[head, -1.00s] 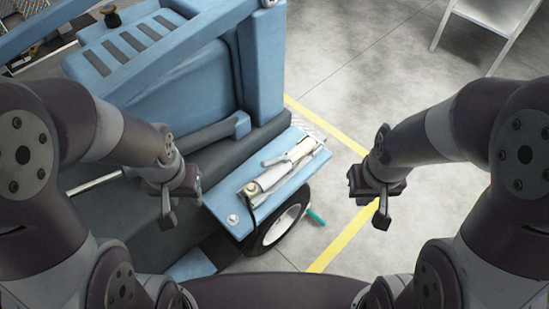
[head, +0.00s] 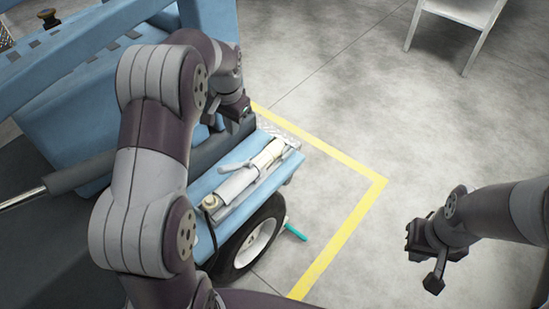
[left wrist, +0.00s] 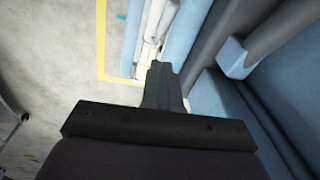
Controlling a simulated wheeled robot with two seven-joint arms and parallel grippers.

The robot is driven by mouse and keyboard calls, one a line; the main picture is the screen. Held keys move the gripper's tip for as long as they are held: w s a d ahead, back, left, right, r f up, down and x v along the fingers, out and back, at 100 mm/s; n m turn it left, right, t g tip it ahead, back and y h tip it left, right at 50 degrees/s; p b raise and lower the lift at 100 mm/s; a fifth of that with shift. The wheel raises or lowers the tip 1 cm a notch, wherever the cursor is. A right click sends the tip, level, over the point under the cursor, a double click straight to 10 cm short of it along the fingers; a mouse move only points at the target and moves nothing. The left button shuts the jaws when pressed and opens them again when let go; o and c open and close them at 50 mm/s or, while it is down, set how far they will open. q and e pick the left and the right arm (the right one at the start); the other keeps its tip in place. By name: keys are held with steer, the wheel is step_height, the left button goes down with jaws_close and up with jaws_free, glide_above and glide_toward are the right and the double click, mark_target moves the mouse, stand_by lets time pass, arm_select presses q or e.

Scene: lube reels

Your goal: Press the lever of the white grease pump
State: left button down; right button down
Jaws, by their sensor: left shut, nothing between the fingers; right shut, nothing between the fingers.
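The white grease pump (head: 241,181) lies along the blue ledge (head: 279,181) of the cart in the head view, its lever (head: 236,166) beside the barrel. My left gripper (head: 238,113) is shut and empty, above the far end of the ledge, apart from the pump. In the left wrist view, the shut left fingers (left wrist: 161,82) point toward the ledge, and part of the white pump (left wrist: 154,22) shows beyond them. My right gripper (head: 437,272) is shut and empty over the floor at the right.
The blue cart (head: 75,110) fills the left, with a wheel (head: 250,244) under the ledge. A teal object (head: 295,232) shows beside the wheel. A yellow floor line (head: 345,233) runs past the cart. A white chair-like frame (head: 462,14) stands at the back right. The floor between is clear.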

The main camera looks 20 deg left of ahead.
arm_select(q)
steer(key=r+m, duration=0.1)
steer(key=b, duration=0.2)
glide_above(230, 166)
steer(key=f, duration=1.2)
steer(key=shift+w+d+f, duration=0.1)
steer(key=shift+w+d, duration=0.1)
steer(key=shift+d, duration=0.15)
steer(key=shift+s+a+f, duration=0.25)
steer(key=shift+s+f, duration=0.05)
steer(key=shift+f, duration=0.15)
steer(key=shift+f+b, duration=0.15)
steer(key=shift+b, duration=0.25)
